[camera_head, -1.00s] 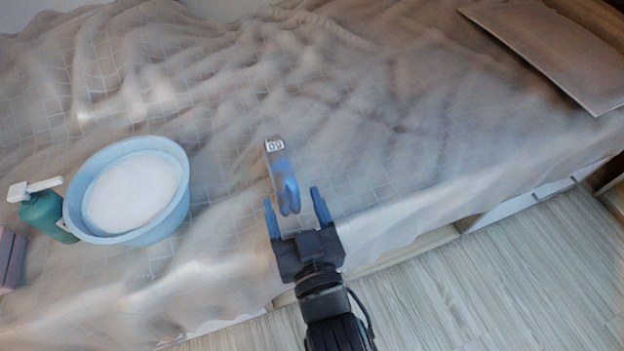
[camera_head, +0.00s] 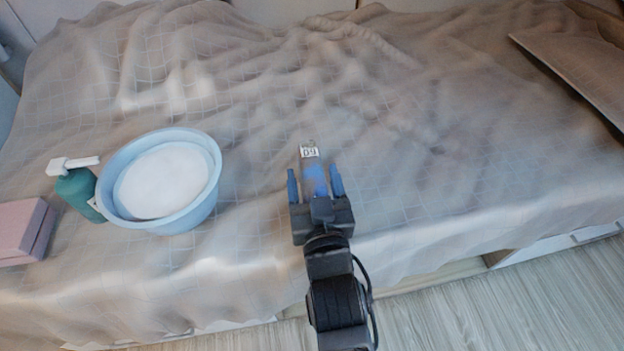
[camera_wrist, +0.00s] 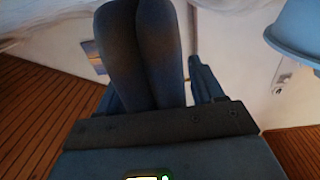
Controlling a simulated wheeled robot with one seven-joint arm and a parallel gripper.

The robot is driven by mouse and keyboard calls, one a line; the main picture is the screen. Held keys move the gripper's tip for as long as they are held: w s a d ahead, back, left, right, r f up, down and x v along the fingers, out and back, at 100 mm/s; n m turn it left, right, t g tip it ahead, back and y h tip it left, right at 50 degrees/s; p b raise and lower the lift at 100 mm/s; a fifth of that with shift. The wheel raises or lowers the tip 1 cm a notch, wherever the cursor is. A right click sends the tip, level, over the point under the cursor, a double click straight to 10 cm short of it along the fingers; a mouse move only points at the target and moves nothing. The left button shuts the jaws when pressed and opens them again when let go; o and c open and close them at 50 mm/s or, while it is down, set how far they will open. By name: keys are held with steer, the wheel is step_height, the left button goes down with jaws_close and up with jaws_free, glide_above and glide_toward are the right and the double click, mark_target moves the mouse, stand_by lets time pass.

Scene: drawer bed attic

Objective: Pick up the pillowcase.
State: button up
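A small blue-and-grey item (camera_head: 314,180) with a white numbered tag at its far end lies on the bed cover. It may be the folded pillowcase; I cannot tell for sure. My gripper (camera_head: 315,182) is open around it, one blue finger on each side, with a narrow gap on both sides in the head view. In the wrist view the item shows as two dark blue rounded lobes (camera_wrist: 140,55) between the fingers (camera_wrist: 158,88). Its near end is hidden by the gripper body.
A light blue basin (camera_head: 205,205) with white contents stands left of my gripper. Beside it are a green pump bottle (camera_head: 78,192) and a pink box (camera_head: 22,230). A flat brownish panel (camera_head: 575,65) lies at the far right. The rumpled bed cover (camera_head: 430,130) is otherwise mostly clear.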

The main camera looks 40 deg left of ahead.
mark_target(314, 173)
steer(key=c, duration=1)
steer(key=shift+r, duration=0.1)
steer(key=shift+r, duration=0.25)
step_height(314, 173, up, 4)
steer(key=shift+f+p, duration=0.25)
steer(key=shift+p, duration=0.7)
steer(key=d+r, duration=0.2)
steer(key=d, duration=0.1)
steer(key=s+d+r, duration=0.1)
steer(key=d+r, duration=0.1)
steer(key=d, duration=0.1)
steer(key=d+r, duration=0.2)
steer(key=d, duration=0.2)
steer(key=shift+s+p, duration=0.4)
steer(key=o, duration=0.6)
steer(key=shift+s+d+r, duration=0.1)
steer(key=shift+d+r, duration=0.1)
steer(key=shift+d, duration=0.2)
steer(key=shift+c, duration=0.2)
steer(key=shift+d+r, duration=0.2)
steer(key=shift+d, duration=0.2)
steer(key=shift+c, duration=0.9)
